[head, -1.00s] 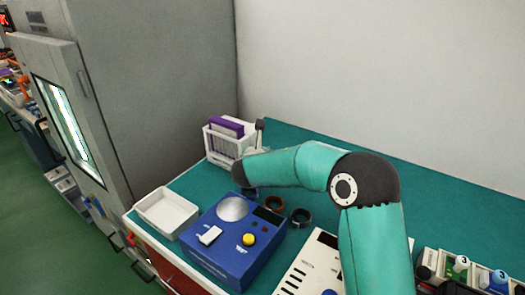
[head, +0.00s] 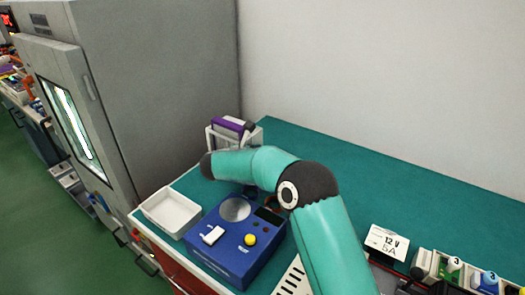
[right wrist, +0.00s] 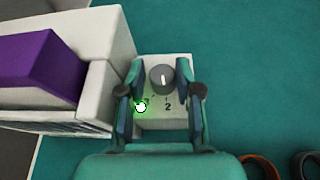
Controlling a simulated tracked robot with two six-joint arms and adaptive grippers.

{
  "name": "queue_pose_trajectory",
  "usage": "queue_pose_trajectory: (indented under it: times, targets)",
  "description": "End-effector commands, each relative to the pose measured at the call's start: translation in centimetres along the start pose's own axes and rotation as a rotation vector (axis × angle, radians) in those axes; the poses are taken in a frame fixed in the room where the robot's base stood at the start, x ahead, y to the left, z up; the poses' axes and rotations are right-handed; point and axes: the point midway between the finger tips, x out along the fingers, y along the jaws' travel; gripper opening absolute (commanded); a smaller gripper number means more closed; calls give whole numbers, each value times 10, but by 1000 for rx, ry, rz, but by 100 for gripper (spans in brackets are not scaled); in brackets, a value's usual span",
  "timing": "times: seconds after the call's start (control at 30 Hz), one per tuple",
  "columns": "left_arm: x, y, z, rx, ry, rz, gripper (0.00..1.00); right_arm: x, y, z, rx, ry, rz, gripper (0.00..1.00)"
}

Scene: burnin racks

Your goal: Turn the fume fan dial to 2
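The fume fan dial (right wrist: 161,79) is a round grey knob with a white pointer line, on top of a small white box (right wrist: 150,124). A printed "2" (right wrist: 168,106) shows on the box just below the knob, with a small white-and-green spot (right wrist: 140,107) to its left. My right gripper (right wrist: 161,92) is open, with one finger on each side of the box and gaps beside the knob. In the head view my right arm hides the dial and gripper. My left gripper is not in view.
A white rack with purple cards (head: 232,124) stands at the back, close beside the dial box. It also shows in the right wrist view (right wrist: 97,102). A blue device (head: 225,262), a white tray (head: 170,213) and a 12 V box (head: 386,242) are on the green bench.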

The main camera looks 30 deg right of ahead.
Motion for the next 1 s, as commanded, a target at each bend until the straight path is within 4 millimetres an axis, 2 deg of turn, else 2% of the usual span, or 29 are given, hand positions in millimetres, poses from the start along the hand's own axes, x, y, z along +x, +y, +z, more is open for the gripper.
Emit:
queue_pose_trajectory:
  times: [0.27, 0.43, 0.57, 0.8, 1.0]
  targets:
    - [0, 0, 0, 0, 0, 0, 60, -1, 0, 0, 0, 0, 1, 38]
    - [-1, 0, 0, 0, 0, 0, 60, -13, 1, 0, -1, 0, 3, 38]
    - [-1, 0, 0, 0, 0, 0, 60, -34, 1, 0, -2, -1, 5, 38]
    - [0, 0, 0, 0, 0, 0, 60, -82, 2, 0, 0, 0, 3, 38]
    - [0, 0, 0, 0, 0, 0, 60, -110, 2, 0, 0, 0, 0, 38]
